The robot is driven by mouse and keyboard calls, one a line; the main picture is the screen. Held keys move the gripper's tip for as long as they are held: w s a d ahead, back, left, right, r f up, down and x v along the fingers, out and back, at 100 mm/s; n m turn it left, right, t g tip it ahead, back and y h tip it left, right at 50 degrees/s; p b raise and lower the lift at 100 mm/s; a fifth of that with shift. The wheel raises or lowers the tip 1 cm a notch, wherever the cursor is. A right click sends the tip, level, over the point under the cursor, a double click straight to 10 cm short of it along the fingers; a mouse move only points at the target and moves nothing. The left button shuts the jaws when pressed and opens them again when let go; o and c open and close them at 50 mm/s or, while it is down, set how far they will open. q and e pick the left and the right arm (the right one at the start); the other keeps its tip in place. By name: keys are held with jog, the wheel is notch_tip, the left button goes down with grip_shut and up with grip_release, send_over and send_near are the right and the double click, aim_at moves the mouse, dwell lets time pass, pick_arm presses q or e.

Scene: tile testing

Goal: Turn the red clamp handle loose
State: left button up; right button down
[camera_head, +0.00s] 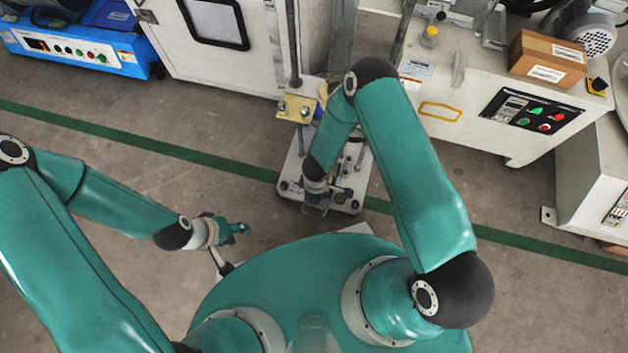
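I cannot make out a red clamp handle in the head view. A pale base plate (343,202) with small fittings lies on the floor in the middle, at the foot of upright posts. My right arm reaches over it and hides much of it. My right gripper (316,203) points down at the plate's near left part; its fingers are too small and overlapped to read. My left gripper (238,229) is to the left of the plate, over the floor and apart from it. Its fingers are too small to tell whether they are open.
A white cabinet (255,65) stands behind, with a blue machine (75,48) at the far left. At right a pale machine has a black button panel (530,112) and a cardboard box (546,60) on top. A green line (150,147) crosses the open floor.

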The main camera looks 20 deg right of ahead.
jog(key=c, duration=1.5)
grip_release()
notch_tip(320, 180, up, 7)
jog(key=p, duration=0.6)
